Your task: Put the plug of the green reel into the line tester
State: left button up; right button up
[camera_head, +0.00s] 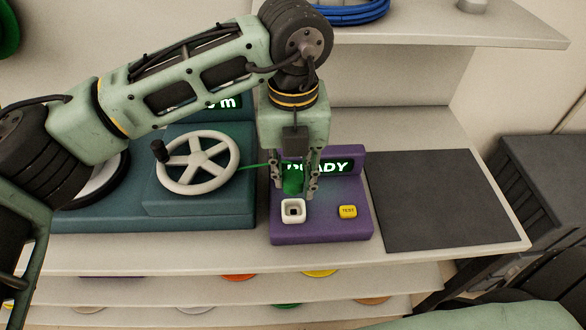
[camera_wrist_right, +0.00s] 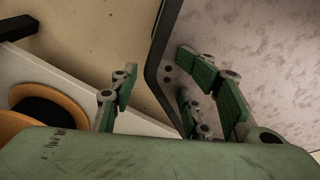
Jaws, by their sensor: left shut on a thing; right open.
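My left gripper (camera_head: 294,190) is shut on a green plug (camera_head: 292,184) and holds it just above and behind the white square socket (camera_head: 293,211) of the line tester. A thin green cable (camera_head: 253,167) runs left from the plug towards the winding machine. The green reel itself cannot be made out. My right gripper (camera_wrist_right: 175,95) is open and empty in the right wrist view, away from the tester.
A teal machine (camera_head: 195,208) with a grey handwheel (camera_head: 197,163) stands left of the tester. A dark mat (camera_head: 440,200) lies clear on the right. A blue coil (camera_head: 352,10) sits on the upper shelf. Several coloured reels show below the counter (camera_head: 400,262).

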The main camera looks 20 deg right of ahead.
aim_at(294, 193)
pick_arm(q)
jog(key=shift+f+b, duration=0.95)
jog(key=shift+f, duration=0.35)
jog(key=shift+f+b, duration=0.7)
jog(key=shift+f, duration=0.15)
jog(key=shift+f+b, duration=0.85)
jog(key=shift+b, duration=0.25)
jog(key=shift+f+b, duration=0.4)
jog(key=shift+b, duration=0.05)
jog(key=o, duration=1)
